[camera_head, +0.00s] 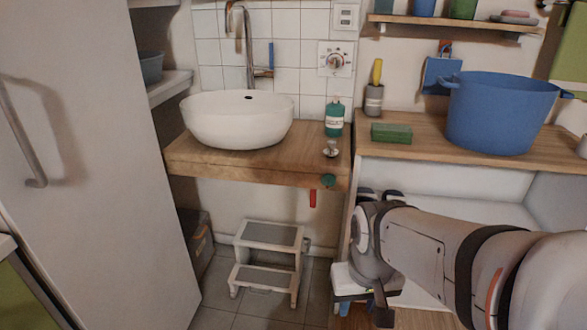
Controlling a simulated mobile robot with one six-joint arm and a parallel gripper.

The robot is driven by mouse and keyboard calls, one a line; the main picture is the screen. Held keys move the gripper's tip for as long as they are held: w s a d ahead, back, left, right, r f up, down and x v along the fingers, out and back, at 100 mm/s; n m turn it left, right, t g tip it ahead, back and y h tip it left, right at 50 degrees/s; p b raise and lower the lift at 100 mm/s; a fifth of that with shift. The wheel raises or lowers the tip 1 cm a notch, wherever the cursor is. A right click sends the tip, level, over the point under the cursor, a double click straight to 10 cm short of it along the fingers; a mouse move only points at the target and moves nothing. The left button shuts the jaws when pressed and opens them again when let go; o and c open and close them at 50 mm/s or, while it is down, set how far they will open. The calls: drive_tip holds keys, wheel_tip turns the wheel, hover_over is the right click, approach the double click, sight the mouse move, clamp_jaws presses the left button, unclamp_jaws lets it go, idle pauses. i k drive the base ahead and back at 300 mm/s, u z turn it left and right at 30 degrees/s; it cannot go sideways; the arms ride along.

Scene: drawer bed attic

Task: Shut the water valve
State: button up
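A small red handle (312,198) hangs under the front edge of the wooden counter, below the sink. It looks like a valve lever, but its pipe is hidden. A round green knob-like piece (328,181) sits beside it at the counter's front edge. A round dial on a wall plate (335,62) is above the counter; I cannot tell whether it is a valve. My gripper (364,308) is low, right of the step stool and well below the red handle, apart from it. Its fingers are small and dark, so their opening is unclear.
A white basin (238,119) with a faucet stands on the wooden counter (215,165). A grey two-step stool (268,240) stands on the floor below. A large blue pot (498,115) and a green sponge (391,133) are on the right worktop. A tall white door (100,150) fills the left.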

sight(313, 192)
drive_tip(key=z, duration=2.5)
drive_tip(key=k, duration=1.2)
drive_tip(key=u, duration=1.4)
drive_tip(key=i, duration=1)
drive_tip(key=u, duration=0.05)
